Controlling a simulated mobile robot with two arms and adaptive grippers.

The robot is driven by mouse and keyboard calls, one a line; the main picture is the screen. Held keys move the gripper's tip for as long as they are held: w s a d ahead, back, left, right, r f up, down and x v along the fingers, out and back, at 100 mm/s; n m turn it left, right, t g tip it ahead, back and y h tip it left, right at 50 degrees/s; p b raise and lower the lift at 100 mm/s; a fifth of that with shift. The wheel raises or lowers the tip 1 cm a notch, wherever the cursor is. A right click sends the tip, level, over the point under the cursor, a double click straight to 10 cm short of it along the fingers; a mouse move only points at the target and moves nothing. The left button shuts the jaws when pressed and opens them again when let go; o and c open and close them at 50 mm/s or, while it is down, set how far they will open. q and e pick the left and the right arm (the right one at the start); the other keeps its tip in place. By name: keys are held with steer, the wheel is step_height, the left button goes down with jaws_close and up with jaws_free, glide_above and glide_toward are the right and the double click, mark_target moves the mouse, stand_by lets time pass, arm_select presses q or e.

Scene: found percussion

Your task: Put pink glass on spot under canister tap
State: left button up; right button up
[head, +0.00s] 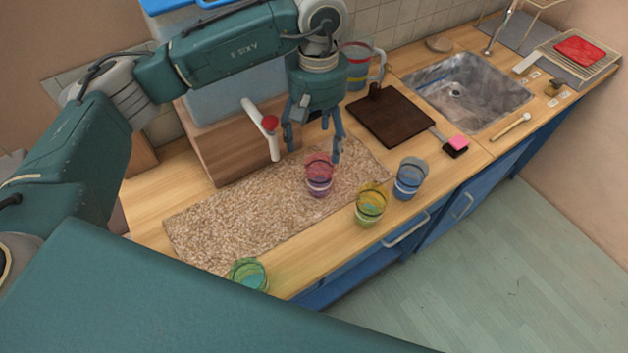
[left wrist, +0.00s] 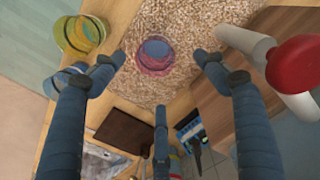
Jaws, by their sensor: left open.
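The pink glass (head: 319,175) stands upright on the speckled mat (head: 215,222). In the left wrist view the pink glass (left wrist: 155,56) lies between and beyond my spread fingers. My left gripper (head: 313,140) is open and points down, just above and behind the glass, with no finger seen to grip it. The canister tap (head: 265,128) is a white spout with a red knob, left of my gripper, and overhangs the mat. The canister (head: 222,95) sits on a wooden block (head: 218,150), partly hidden by my arm. My right gripper is not in view.
A yellow glass (head: 370,205) and a blue glass (head: 411,178) stand to the right near the counter's front edge. A green glass (head: 248,274) stands at the near left. A dark board (head: 391,116), a jug (head: 357,66) and a sink (head: 468,93) lie behind. The mat's left part is clear.

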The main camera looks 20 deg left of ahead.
arm_select(q)
steer(key=p, duration=0.2)
glide_toward(319, 170)
steer(key=s, duration=0.2)
steer(key=shift+s+d+f, duration=0.1)
steer(key=shift+d+f, duration=0.25)
steer(key=shift+f, duration=0.15)
steer(key=f+p, duration=0.1)
steer(key=f, duration=0.1)
steer(key=f+p, duration=0.2)
steer(key=shift+s+d+f, duration=0.15)
steer(key=shift+s+f, duration=0.05)
steer(key=shift+f, duration=0.65)
steer(key=shift+c, duration=0.2)
steer(key=c, duration=1.3)
steer(key=shift+c, duration=1.3)
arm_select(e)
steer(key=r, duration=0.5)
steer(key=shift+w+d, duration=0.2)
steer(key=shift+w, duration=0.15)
